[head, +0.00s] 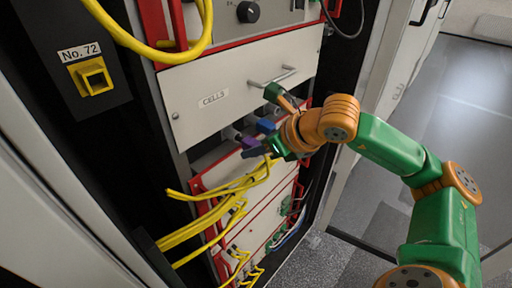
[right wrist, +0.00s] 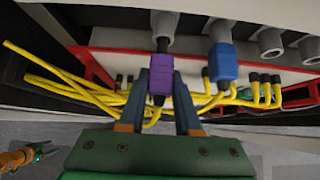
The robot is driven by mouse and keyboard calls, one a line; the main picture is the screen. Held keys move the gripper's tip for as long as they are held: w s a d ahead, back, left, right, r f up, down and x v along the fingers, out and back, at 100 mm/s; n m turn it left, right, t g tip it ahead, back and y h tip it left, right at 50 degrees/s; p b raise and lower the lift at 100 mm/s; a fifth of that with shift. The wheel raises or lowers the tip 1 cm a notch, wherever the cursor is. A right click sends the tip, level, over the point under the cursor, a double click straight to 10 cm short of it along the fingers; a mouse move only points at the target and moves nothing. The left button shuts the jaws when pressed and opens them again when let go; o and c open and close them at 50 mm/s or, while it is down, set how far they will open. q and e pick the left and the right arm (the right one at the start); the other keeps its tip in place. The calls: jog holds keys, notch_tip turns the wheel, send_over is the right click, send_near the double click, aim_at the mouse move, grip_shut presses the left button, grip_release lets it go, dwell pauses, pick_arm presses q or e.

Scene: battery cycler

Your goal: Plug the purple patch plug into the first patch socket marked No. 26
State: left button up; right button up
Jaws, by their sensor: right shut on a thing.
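The purple patch plug (right wrist: 160,80) is between the two fingers of my right gripper (right wrist: 160,110), which is shut on it. The plug's dark upper end meets a grey cylindrical fitting (right wrist: 165,22) under the panel; I cannot tell how far it is inserted. In the head view, the right gripper (head: 262,146) is below the CELLS drawer, with the purple plug (head: 249,142) partly visible. No socket marked No. 26 is readable. A small orange and green part of my left arm (right wrist: 28,155) shows in the right wrist view; its fingers are too small to judge.
A blue plug (right wrist: 222,62) is in the neighbouring fitting, close right of the gripper. Yellow cables (head: 215,210) hang below and behind. The CELLS drawer handle (head: 272,77) sticks out above my right arm.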

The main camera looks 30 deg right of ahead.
jog(key=shift+w+a+r+p, duration=0.15)
jog(key=shift+w+p, duration=0.2)
jog(key=shift+w, duration=0.25)
dwell(0.4)
jog(key=shift+w+a+p, duration=0.2)
jog(key=shift+w+p, duration=0.2)
jog(key=shift+w, duration=0.15)
dwell(0.4)
jog(key=o, duration=1.1)
jog(key=shift+c, duration=0.2)
jog(key=shift+s, duration=0.1)
